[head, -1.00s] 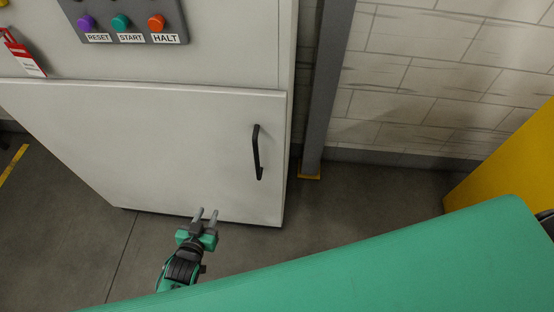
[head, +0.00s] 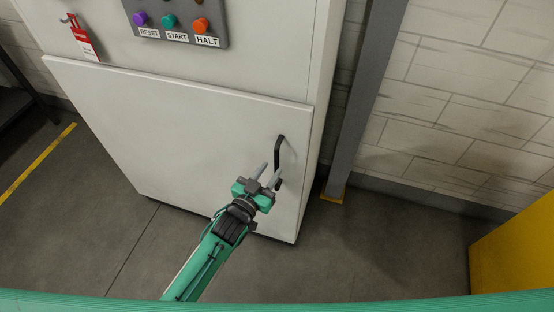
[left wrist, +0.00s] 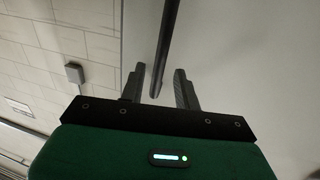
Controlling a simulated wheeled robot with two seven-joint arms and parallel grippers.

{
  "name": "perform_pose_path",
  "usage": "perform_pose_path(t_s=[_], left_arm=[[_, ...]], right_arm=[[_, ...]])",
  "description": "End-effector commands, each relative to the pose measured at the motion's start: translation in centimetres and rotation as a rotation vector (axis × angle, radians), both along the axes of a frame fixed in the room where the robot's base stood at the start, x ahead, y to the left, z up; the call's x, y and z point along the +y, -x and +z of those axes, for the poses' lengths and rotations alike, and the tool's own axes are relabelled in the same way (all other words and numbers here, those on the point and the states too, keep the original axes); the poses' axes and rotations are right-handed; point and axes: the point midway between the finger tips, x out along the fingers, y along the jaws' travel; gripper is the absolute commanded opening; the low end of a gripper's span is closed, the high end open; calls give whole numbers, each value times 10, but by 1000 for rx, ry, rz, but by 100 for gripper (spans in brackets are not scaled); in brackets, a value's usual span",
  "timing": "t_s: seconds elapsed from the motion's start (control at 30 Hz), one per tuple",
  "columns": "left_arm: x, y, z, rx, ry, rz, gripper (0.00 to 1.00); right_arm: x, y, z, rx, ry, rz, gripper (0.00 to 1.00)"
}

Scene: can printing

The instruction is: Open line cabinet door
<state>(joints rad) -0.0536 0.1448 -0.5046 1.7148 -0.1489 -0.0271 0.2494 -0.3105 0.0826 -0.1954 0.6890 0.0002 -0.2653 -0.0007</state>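The line cabinet's white lower door (head: 175,125) is shut, with a black vertical bar handle (head: 279,155) near its right edge. My left gripper (head: 267,174) is open in front of the lower end of the handle. In the left wrist view the two fingers of the gripper (left wrist: 160,88) stand apart, and the handle (left wrist: 169,40) comes down between them, its end close to the left finger. I cannot tell whether they touch. My right gripper is not in view.
A control panel (head: 180,22) with purple, teal and orange buttons sits above the door. A red tag (head: 80,38) hangs to its left. A grey post (head: 362,100) stands right of the cabinet, and a yellow object (head: 515,250) is at far right. Floor in front is clear.

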Motion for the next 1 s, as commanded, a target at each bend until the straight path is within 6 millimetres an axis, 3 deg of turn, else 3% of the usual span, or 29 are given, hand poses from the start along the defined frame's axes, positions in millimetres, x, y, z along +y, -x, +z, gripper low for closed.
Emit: perform_pose_path(t_s=[0.1, 0.3, 0.67, 0.7, 0.87, 1.0], left_arm=[[-11, -19, 2, -1, 0, 0, 32], [-21, -37, 0, 0, 1, -1, 32], [-24, -42, -1, 1, 0, -1, 32], [-24, -42, 0, 1, 0, -1, 30], [-24, -42, 0, 1, 0, 0, 0], [-23, -42, 0, 1, 0, 0, 0]], right_arm=[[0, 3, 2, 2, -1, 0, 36], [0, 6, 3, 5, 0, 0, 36], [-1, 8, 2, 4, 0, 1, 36], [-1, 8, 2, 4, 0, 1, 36], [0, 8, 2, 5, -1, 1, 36], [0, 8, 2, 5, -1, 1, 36]])
